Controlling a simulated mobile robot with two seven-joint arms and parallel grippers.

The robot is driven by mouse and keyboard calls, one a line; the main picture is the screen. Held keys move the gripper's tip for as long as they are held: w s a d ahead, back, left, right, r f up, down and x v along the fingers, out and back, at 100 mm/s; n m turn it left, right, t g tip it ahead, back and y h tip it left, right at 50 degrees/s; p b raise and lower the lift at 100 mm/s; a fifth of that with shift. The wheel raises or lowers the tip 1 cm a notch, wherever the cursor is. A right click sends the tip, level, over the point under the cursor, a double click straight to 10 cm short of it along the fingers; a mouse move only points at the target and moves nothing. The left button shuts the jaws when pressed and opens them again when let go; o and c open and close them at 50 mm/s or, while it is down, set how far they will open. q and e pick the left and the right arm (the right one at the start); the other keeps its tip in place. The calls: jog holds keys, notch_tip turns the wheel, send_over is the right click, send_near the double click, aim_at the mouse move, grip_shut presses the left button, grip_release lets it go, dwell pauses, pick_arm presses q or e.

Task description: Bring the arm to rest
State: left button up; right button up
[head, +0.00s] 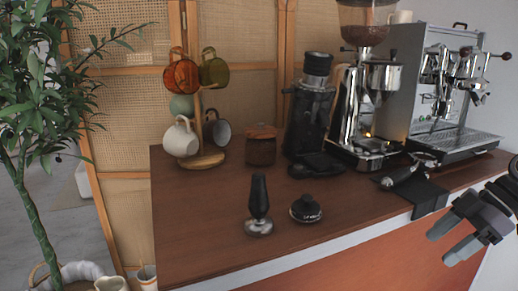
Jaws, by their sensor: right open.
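My right gripper (454,241) is at the lower right, in front of the counter's front edge. Its two grey fingers are apart with nothing visible between them. It is clear of the objects on the counter (190,225). A portafilter (400,175) lies near the front edge on a black mat (428,193), up and left of the gripper. My left gripper is not in view.
A tamper (259,205) and a small black-knobbed tool (305,209) stand on the counter. A mug tree (201,130), lidded jar (261,146), grinders (309,115) and espresso machine (445,90) stand behind. The counter's front left is clear. A plant (35,130) stands left.

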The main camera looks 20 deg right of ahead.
jog(key=s+a+f+m+t+y, duration=0.25)
jog(key=a+f, duration=0.25)
jog(key=f, duration=0.3)
jog(key=s+a+f+m+t+y, duration=0.2)
jog(key=s+a+f+m+y, duration=0.15)
jog(key=f, duration=0.45)
jog(key=w+a+r+t+h, duration=0.2)
jog(key=w+a+t+h, duration=0.2)
jog(key=w+a+t, duration=0.3)
jog(key=s+a+f+g+h, duration=0.3)
jog(key=s+f, duration=0.2)
jog(key=f, duration=0.3)
jog(key=s+a+f+g+h, duration=0.3)
jog(key=s+f, duration=0.1)
jog(key=f, duration=0.4)
jog(key=w+a+r+m+t, duration=0.1)
jog(key=a+m+t, duration=0.1)
jog(key=a+m, duration=0.5)
notch_tip(320, 180, up, 12)
jog(key=n+p, duration=0.2)
jog(key=p, duration=1.2)
jog(key=shift+s+a+n, duration=0.2)
jog(key=shift+s+n, duration=0.1)
jog(key=shift+s, duration=0.1)
